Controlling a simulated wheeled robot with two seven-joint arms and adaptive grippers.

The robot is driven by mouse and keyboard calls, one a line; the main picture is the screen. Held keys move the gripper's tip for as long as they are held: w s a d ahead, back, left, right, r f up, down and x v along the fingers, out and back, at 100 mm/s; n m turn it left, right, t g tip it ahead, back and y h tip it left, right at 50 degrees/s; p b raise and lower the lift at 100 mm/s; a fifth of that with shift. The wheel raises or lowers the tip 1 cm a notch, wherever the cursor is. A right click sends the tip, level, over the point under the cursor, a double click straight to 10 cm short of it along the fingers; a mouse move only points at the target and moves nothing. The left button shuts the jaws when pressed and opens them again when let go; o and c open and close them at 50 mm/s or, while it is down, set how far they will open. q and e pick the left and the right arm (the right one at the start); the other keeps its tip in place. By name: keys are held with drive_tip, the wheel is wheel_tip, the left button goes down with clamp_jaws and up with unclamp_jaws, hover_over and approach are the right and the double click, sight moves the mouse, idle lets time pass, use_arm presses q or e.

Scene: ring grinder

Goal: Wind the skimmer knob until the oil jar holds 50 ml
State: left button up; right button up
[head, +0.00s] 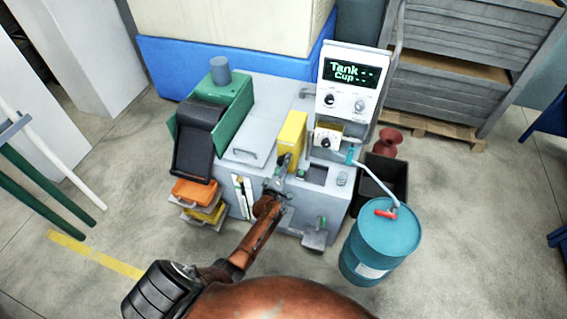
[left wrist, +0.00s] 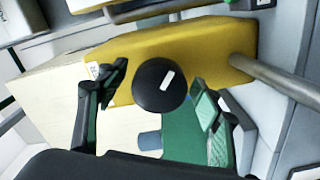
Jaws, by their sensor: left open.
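A round black knob with a white mark (left wrist: 161,84), which looks like the skimmer knob, stands in front of a yellow housing (left wrist: 195,50) in the left wrist view. The housing also shows in the head view (head: 292,137). My left gripper (head: 284,170) is at the front of the machine, just below the yellow housing. Its fingers are open, one on each side of the knob in the picture. Contact cannot be told. A small clear-grey vessel (head: 342,178), perhaps the oil jar, sits at the machine's right front; its level is too small to read. My right gripper is not in view.
A display (head: 351,73) reads "Tank --" and "Cup --", with knobs below. A smaller knob panel (head: 327,140) sits right of the housing. A blue drum (head: 378,245) stands at right front, a black bin (head: 392,176) behind it. Orange and yellow cases (head: 196,192) are left.

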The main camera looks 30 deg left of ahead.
use_arm(q)
drive_tip(key=shift+s+d+f, duration=0.1)
drive_tip(key=shift+s, duration=0.4)
drive_tip(key=v, duration=1.1)
drive_tip(key=s+d+f+m+g+h, duration=0.1)
drive_tip(key=s+d+f+m+g, duration=0.15)
drive_tip(key=s+f, duration=0.6)
drive_tip(key=s+d+f+m+g+h, duration=0.1)
drive_tip(key=s+d+f+m+g, duration=0.25)
drive_tip(key=f, duration=0.85)
drive_tip(key=s+d+f+m+g+h, duration=0.1)
drive_tip(key=s+f+m+g+h, duration=0.15)
drive_tip(key=s+f, duration=0.65)
drive_tip(key=s+f+m+g, duration=0.2)
drive_tip(key=s+f, duration=0.3)
drive_tip(key=s, duration=0.7)
drive_tip(key=s+f+m+g, duration=0.3)
drive_tip(key=s+f, duration=0.2)
drive_tip(key=s, duration=0.6)
drive_tip(key=s+f+m+g, duration=0.3)
drive_tip(key=s+f, duration=0.3)
drive_tip(key=s, duration=0.6)
drive_tip(key=shift+s+y, duration=0.35)
drive_tip(key=shift+s, duration=0.05)
